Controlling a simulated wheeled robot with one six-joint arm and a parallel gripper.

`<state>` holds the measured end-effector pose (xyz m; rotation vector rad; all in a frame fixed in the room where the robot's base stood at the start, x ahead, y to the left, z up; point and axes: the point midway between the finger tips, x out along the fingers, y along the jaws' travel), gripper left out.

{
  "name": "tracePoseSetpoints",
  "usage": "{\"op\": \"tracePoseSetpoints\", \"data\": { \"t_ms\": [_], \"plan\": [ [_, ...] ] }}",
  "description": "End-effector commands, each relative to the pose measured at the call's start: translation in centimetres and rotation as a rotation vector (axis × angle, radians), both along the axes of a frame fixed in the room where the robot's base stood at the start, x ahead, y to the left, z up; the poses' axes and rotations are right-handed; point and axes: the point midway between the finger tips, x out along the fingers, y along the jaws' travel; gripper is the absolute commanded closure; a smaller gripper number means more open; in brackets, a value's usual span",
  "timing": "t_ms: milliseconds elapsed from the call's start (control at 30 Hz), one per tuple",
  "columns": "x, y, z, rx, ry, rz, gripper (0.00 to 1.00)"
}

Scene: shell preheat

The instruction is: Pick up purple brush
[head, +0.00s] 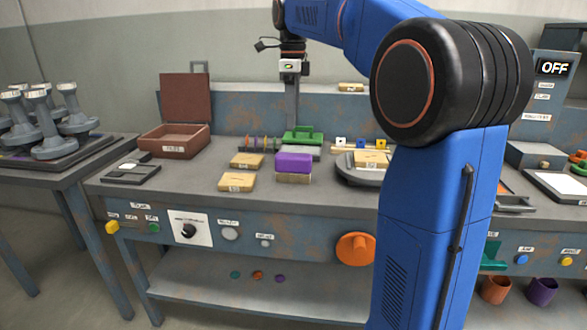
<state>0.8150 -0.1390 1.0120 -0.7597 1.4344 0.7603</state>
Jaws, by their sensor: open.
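The purple brush (293,162) stands on the workbench near its middle, its purple block on top and pale tan bristles below. A green brush (302,136) with a grey underside stands just behind it. My gripper (291,122) hangs down from my arm and is open. In the picture it is above and behind the purple brush, overlapping the green brush's upper edge. It appears apart from the purple brush. The fingers show nearly edge-on, so the gap between them is hard to see.
Tan labelled blocks (237,182) lie left of the purple brush. An open brown box (175,141) stands further left. A round grey plate (353,168) with a tan block on it is at the right, partly hidden by my arm. The bench front-centre is clear.

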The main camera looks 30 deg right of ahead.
Motion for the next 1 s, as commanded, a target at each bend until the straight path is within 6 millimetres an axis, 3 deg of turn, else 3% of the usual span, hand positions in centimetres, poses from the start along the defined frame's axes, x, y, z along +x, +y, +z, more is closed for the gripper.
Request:
{"op": "tracePoseSetpoints", "data": {
  "t_ms": [333,667,1000],
  "plan": [
    [-0.1,0.0,-6.1,0.000,0.002,0.002,0.42],
    [-0.1,0.0,-8.5,0.000,0.000,0.002,0.42],
    [-0.3,-0.1,-12.6,0.000,0.000,0.002,0.42]
  ]
}}
